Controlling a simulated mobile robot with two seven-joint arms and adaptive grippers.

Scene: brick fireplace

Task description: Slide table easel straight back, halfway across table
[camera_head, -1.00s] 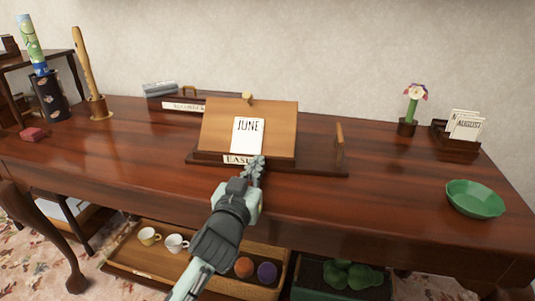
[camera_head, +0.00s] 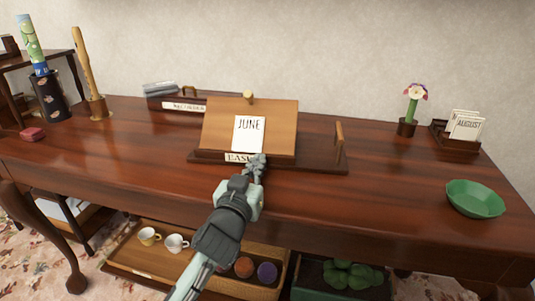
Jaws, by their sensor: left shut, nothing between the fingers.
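The table easel (camera_head: 273,120) is a wooden slanted board on a dark base, with a white JUNE card (camera_head: 249,134) leaning on it and a label on its front edge. It stands on the dark wooden table (camera_head: 380,195), at the middle. My left gripper (camera_head: 257,165) is shut and empty. Its fingertips are at the front edge of the easel's base and cover part of the label; I cannot tell whether they touch it. My right gripper is not in view.
Behind the easel at left is a labelled dark tray (camera_head: 185,105). A flower pot (camera_head: 408,126), a card holder (camera_head: 455,140) and a green bowl (camera_head: 474,198) stand at right.

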